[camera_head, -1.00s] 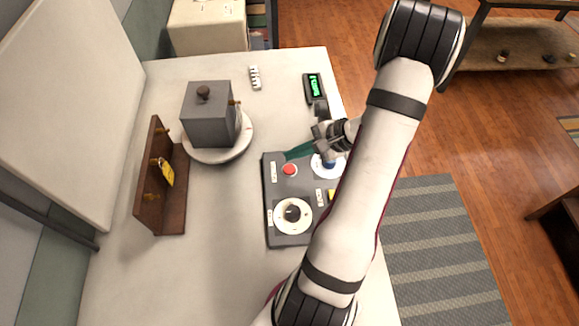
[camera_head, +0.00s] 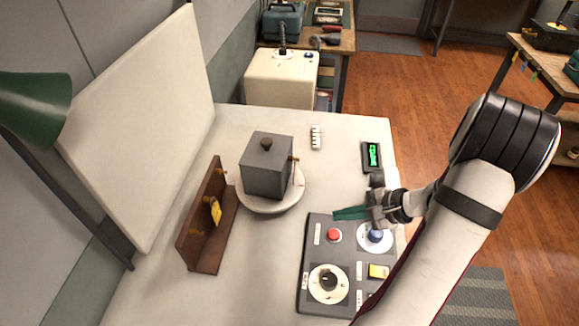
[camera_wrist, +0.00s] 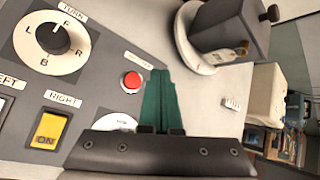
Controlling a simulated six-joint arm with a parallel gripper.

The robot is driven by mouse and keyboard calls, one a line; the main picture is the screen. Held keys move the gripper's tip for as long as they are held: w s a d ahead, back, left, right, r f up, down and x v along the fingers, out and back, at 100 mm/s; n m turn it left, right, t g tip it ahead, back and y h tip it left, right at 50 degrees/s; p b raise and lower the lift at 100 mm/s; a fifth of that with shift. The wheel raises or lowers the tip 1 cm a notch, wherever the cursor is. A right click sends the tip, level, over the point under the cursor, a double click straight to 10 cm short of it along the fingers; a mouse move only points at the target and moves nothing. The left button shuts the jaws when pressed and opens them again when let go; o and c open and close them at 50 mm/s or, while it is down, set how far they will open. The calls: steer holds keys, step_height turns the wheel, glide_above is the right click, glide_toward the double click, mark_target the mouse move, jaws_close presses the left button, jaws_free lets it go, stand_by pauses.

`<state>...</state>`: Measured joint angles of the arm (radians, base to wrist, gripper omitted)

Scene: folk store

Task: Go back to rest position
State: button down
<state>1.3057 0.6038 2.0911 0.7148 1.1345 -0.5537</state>
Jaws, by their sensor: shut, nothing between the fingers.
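My gripper (camera_head: 350,213) is above the upper part of the grey control panel (camera_head: 315,255), its green fingers shut together with nothing between them. In the wrist view the green fingers (camera_wrist: 158,100) point over the panel beside the red button (camera_wrist: 132,81). The panel also carries a black-knobbed dial (camera_head: 328,282), a yellow switch (camera_head: 378,271) and a blue knob (camera_head: 375,235) on a white disc. The blue knob is just below my wrist in the head view. In the wrist view my gripper body hides most of its white disc.
A grey box (camera_head: 267,170) with a knob stands on a round white base (camera_head: 270,207). A brown wooden rack (camera_head: 205,230) with a yellow tag is on the left. A small green display (camera_head: 372,156) and a white strip (camera_head: 316,137) lie farther back. The middle tabletop is clear.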

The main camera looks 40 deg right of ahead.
steer(key=w+a+r+n+g+y, duration=0.1)
steer(key=a+r+n+g, duration=0.3)
steer(key=a, duration=0.6)
steer(key=w+a+r+n+g+y, duration=0.1)
steer(key=a+r+n+g, duration=0.1)
steer(key=a+r+n, duration=0.6)
steer(key=s+a+n+g+h, duration=0.2)
steer(key=s+a+n+h, duration=0.2)
steer(key=s+a, duration=0.7)
steer(key=shift+s+a+r, duration=0.15)
steer(key=shift+s+r, duration=0.05)
steer(key=shift+s, duration=0.6)
